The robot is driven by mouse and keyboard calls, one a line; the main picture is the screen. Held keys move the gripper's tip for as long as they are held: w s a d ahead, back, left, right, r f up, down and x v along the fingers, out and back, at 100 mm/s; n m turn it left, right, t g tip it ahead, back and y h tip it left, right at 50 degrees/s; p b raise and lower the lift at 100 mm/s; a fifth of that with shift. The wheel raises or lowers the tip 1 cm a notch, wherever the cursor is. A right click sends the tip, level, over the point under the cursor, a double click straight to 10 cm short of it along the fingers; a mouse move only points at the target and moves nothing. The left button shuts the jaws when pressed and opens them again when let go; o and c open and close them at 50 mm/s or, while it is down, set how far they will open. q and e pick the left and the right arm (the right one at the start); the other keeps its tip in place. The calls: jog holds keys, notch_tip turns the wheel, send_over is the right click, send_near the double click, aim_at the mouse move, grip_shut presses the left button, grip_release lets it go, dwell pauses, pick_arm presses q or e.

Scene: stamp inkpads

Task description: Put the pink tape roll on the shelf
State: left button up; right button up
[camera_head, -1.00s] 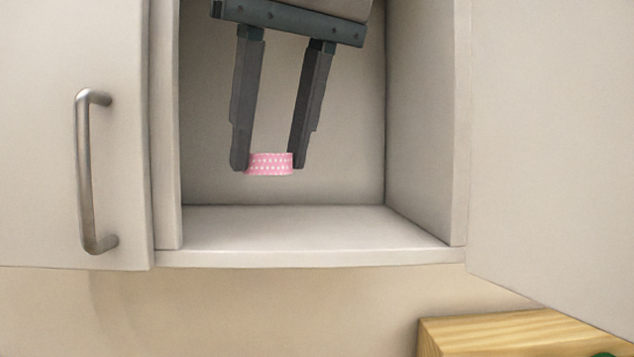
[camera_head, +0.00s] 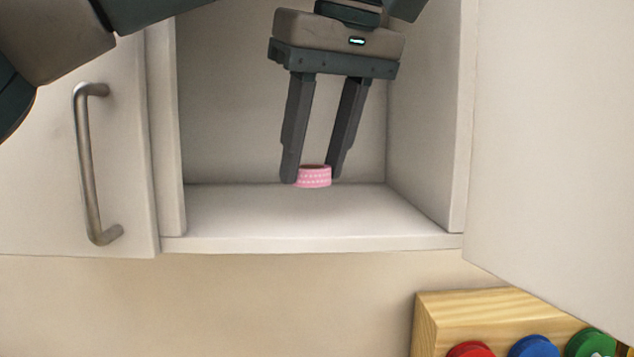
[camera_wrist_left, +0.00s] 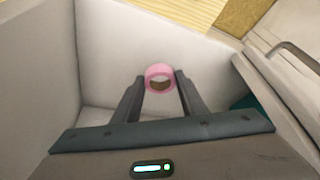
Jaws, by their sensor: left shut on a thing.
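The pink tape roll (camera_head: 314,177), patterned with white dots, is between the fingertips of my left gripper (camera_head: 313,176) inside the open cabinet. The gripper points down and is shut on the roll. The roll looks low, near the back of the shelf (camera_head: 310,217); I cannot tell whether it touches the shelf surface. In the left wrist view the roll (camera_wrist_left: 160,77) shows as a pink ring between the fingers. My right gripper is not in view.
A closed door with a metal handle (camera_head: 86,165) is left of the opening. An open door (camera_head: 560,130) stands at the right. A wooden block (camera_head: 470,310) with red, blue and green round pieces is below right. The shelf front is clear.

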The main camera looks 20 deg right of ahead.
aim_at(323, 168)
pick_arm(q)
jog(key=shift+s, duration=0.1)
jog(key=shift+f, duration=0.55)
jog(key=shift+w+d+f+p, duration=0.1)
jog(key=shift+f+p, duration=0.35)
jog(key=shift+f, duration=0.15)
jog(key=shift+w+d+f+p, duration=0.1)
jog(key=shift+f+p, duration=0.35)
jog(key=shift+f, duration=0.2)
jog(key=shift+f, duration=0.1)
